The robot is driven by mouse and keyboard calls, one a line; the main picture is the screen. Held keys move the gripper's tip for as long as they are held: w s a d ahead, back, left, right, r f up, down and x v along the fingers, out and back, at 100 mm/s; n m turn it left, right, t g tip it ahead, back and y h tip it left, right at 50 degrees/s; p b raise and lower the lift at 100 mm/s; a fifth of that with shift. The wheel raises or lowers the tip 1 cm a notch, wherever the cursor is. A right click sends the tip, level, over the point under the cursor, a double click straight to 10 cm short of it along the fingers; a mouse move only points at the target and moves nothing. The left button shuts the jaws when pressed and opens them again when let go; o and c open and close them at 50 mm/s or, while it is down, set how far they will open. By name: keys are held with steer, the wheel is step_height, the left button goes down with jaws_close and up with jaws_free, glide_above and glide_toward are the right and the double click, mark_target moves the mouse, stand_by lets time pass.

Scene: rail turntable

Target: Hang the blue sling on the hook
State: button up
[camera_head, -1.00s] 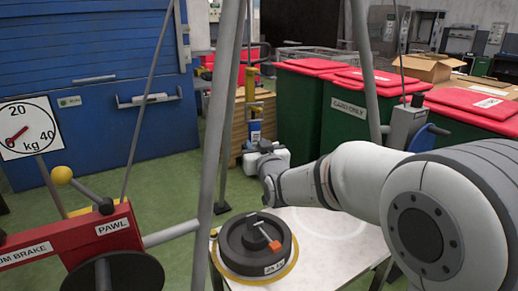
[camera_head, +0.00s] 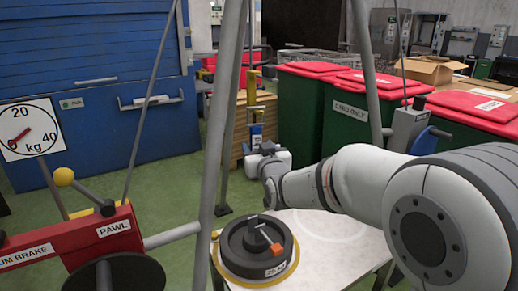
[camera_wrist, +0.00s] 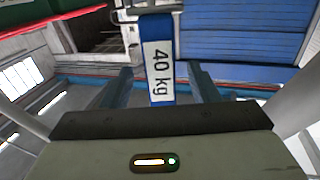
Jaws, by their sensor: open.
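The blue sling, with a white label, hangs upright just above my gripper (camera_head: 268,160) in the head view. In the wrist view the sling (camera_wrist: 158,75) shows its "40 kg" label and stands between my two spread fingers, with gaps on both sides. My gripper is open. A yellow upright fitting (camera_head: 252,90) rises directly above the sling in the head view. I cannot make out a hook clearly there, nor whether the sling's upper end sits on it.
A black round weight (camera_head: 237,262) with an orange-ended piece lies on the white table (camera_head: 325,245) below my arm. Grey tripod legs (camera_head: 222,130) stand close on the left. A red brake unit (camera_head: 75,235) is at lower left. Green bins (camera_head: 350,115) stand behind.

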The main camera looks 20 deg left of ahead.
steer(key=v, duration=0.8)
steer(key=s+d+r+m+g+h+p, duration=0.2)
steer(key=d+r+g+h+p, duration=0.15)
steer(key=d+p, duration=0.55)
steer(key=s+d+r+m+g+h+p, duration=0.2)
steer(key=s+d+r+h+p, duration=0.3)
steer(key=d, duration=0.7)
steer(key=s+d+r+m+g+h+p, duration=0.2)
steer(key=s+d+g+p, duration=0.4)
steer(key=s+d+p, duration=0.4)
steer(key=s+d+m, duration=0.1)
steer(key=s+d, duration=0.2)
steer(key=s, duration=0.2)
steer(key=shift+s+g, duration=0.35)
steer(key=shift+s, duration=0.05)
